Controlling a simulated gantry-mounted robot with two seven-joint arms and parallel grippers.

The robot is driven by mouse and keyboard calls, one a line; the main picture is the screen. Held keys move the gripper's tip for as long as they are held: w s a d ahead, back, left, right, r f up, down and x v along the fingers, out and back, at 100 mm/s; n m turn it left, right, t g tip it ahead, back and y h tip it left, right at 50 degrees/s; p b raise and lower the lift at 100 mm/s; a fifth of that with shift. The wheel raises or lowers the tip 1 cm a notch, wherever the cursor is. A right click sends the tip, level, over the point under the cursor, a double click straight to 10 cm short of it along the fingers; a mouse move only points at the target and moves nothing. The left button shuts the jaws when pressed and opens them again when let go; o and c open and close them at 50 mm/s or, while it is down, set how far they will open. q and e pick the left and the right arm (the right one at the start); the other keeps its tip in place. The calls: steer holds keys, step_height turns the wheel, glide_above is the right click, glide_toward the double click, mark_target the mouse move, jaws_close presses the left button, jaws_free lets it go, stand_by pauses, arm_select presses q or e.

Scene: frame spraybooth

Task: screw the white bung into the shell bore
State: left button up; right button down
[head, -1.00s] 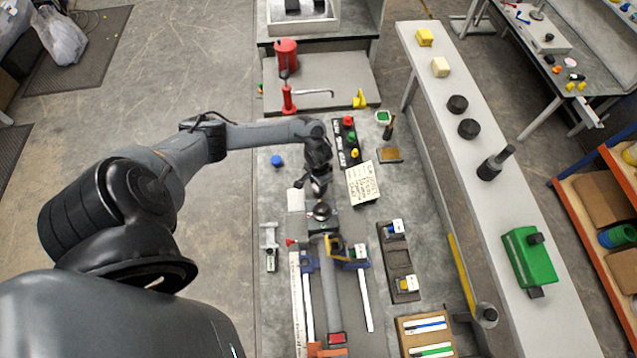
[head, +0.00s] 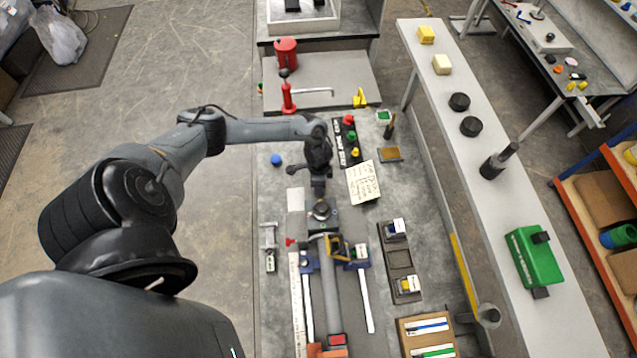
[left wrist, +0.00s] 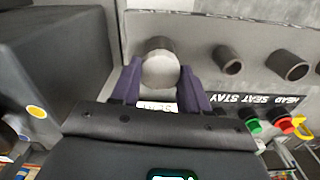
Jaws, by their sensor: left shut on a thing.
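My left gripper (head: 319,192) hangs over the bench, just beyond the dark round fitting (head: 321,211) at the far end of the clamped grey tube. In the left wrist view its two purple fingers (left wrist: 160,88) are shut on a pale, round-ended piece, which looks like the white bung (left wrist: 160,69). A small lettered tag (left wrist: 157,107) shows below it. The bung's far end is hidden, and I cannot tell whether it touches a bore. The grey tube (head: 330,285), perhaps the shell, lies along the bench between blue clamps. My right gripper is not in view.
A dark tray (head: 401,262) with small labelled blocks lies right of the clamps. A paper note (head: 363,182) and a button box (head: 348,142) stand near the gripper. A blue knob (head: 277,160) is at left. The left wrist view shows dark round openings (left wrist: 288,65).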

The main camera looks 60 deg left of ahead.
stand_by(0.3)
arm_select(q)
steer(key=m+b, duration=0.1)
steer(key=m, duration=0.2)
steer(key=shift+f, duration=0.1)
steer(key=shift+m, duration=0.9)
steer(key=m+b, duration=0.1)
steer(key=m, duration=0.1)
steer(key=shift+m+b, duration=0.4)
steer(key=shift+m, duration=0.9)
